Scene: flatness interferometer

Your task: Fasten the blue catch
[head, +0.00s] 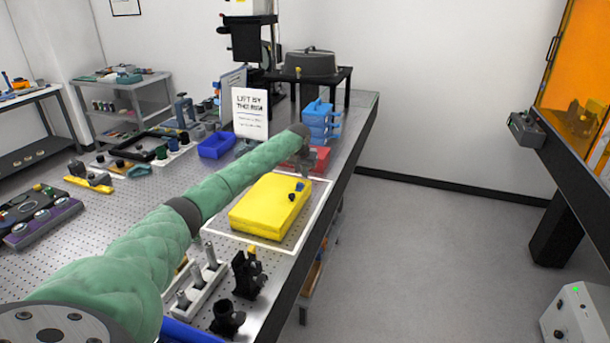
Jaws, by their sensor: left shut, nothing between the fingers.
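A yellow case (266,208) lies flat with its lid down inside a white outline on the perforated bench. The small blue catch (300,187) is at its far right end, with a small black part (291,197) beside it. The catch is too small to tell whether it is fastened. My left arm reaches in from the lower left over the bench. My left gripper (311,167) is shut and empty, just beyond the case's far right corner and a little beyond the blue catch. My right gripper is out of view.
Red (296,158) and blue (320,120) items stand behind the gripper, with a blue bin (215,145) and printed sign (250,114) to their left. Black fixtures (249,272) stand in front of the case.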

